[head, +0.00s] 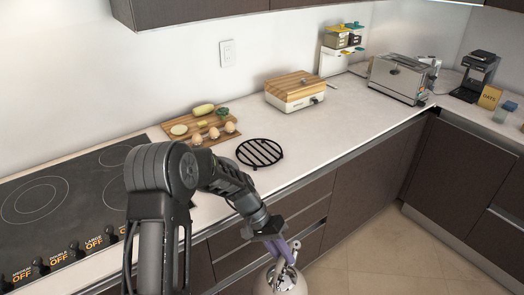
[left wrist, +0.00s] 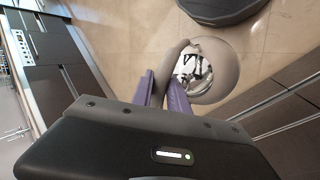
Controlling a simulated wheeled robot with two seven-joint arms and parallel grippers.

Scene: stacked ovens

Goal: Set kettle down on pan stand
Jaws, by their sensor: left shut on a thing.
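The pan stand (head: 260,153), a round black slatted trivet, lies flat on the white counter beside the cutting board. The kettle (head: 281,281) shows at the bottom of the head view, partly cut off by the frame edge. It is a shiny rounded vessel. My left gripper (head: 285,252), with purple fingers, is shut on its handle and holds it out in front of the counter, over the floor, apart from the pan stand. In the left wrist view the kettle (left wrist: 215,70) is beyond the fingers, with its curved handle between them. My right gripper is not in view.
A cutting board (head: 178,140) with eggs and vegetables lies left of the stand. The black cooktop (head: 40,198) is further left. A white box with a wooden top (head: 294,92) and a toaster (head: 398,80) stand to the right. Counter (head: 345,125) right of the stand is clear.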

